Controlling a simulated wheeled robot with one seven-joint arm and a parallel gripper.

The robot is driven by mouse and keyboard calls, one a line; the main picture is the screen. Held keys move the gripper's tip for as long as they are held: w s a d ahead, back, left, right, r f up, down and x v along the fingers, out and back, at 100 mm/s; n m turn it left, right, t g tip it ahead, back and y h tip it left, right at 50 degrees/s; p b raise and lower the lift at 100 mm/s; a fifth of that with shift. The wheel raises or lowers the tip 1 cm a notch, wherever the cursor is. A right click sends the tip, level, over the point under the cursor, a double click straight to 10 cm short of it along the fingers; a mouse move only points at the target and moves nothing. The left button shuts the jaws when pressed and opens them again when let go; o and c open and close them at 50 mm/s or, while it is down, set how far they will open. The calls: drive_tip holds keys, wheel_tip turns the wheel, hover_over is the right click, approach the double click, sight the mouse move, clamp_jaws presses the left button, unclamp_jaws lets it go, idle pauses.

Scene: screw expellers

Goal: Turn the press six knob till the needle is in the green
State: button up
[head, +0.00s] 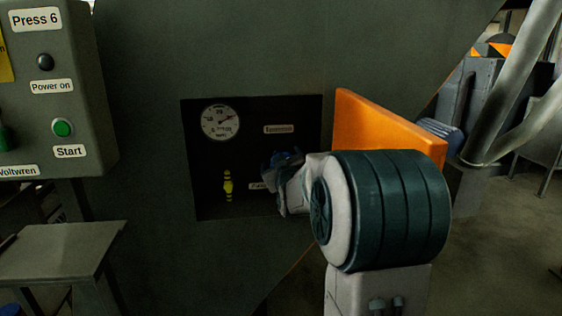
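A round white gauge (221,122) sits at the upper left of the dark recessed panel (258,108). Its needle and any green zone are too small and dim to read. A small yellow fitting (228,185) is below the gauge. My gripper (272,172) is at the right part of the panel, reaching in from the right. Its fingers are dark and small, and my wrist partly hides them. A knob cannot be made out clearly; the area at the fingertips is partly covered. I cannot tell whether the gripper touches or holds anything.
A grey control box labelled Press 6 (58,100) stands at the left, with a green Start button (62,128) and a dark Power on button (45,62). A grey ledge (60,240) is below it. An orange plate (385,122) stands behind my arm. Pipes (520,80) and machinery are farther right.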

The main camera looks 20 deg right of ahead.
drive_tip(key=c, duration=1)
drive_tip(key=shift+f+m+b, duration=0.15)
drive_tip(key=shift+m+b, duration=0.75)
drive_tip(key=shift+b, duration=0.2)
drive_tip(key=shift+m+b, duration=0.95)
drive_tip(key=shift+m, duration=0.25)
drive_tip(key=shift+d+m+b, duration=0.1)
drive_tip(key=shift+m+b, duration=1)
drive_tip(key=shift+m, duration=1.1)
